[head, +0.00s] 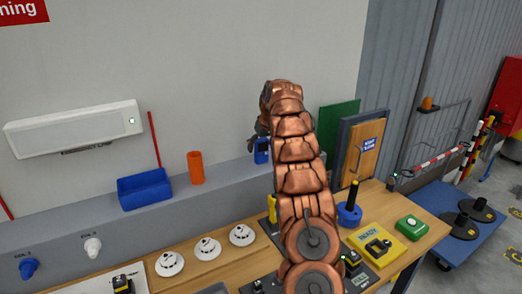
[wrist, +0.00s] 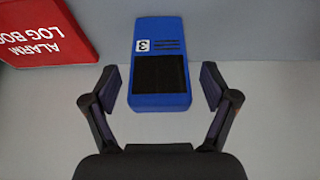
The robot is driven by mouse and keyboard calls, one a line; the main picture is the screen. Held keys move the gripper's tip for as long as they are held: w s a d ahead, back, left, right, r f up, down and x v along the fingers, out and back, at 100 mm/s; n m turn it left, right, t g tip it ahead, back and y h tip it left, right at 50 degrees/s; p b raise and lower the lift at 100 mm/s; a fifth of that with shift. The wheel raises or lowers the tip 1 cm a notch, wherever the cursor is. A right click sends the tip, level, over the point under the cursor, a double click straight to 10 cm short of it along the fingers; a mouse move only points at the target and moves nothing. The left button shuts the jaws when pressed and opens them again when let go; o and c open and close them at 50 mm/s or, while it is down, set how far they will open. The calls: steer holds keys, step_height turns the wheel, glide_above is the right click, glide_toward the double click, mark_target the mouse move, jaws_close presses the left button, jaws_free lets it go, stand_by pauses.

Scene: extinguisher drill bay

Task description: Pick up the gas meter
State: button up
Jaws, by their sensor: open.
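The gas meter (wrist: 160,65) is a blue handheld box with a dark screen and a white label marked 3. In the wrist view it lies or stands just ahead of my gripper (wrist: 160,90), its lower part between the open fingertips with gaps on both sides. In the head view the blue meter (head: 261,150) shows on the grey ledge, partly hidden by my copper-coloured arm. My gripper (head: 254,141) is mostly hidden behind the arm there. Its fingers are apart and hold nothing.
A red alarm log book (wrist: 45,32) lies left of the meter in the wrist view. On the ledge, a blue bin (head: 145,190) and an orange cylinder (head: 195,168) stand to the left. White detectors (head: 207,249) and a yellow station (head: 376,243) sit on the wooden bench below.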

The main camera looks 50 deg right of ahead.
steer(key=c, duration=1.3)
steer(key=shift+c, duration=0.4)
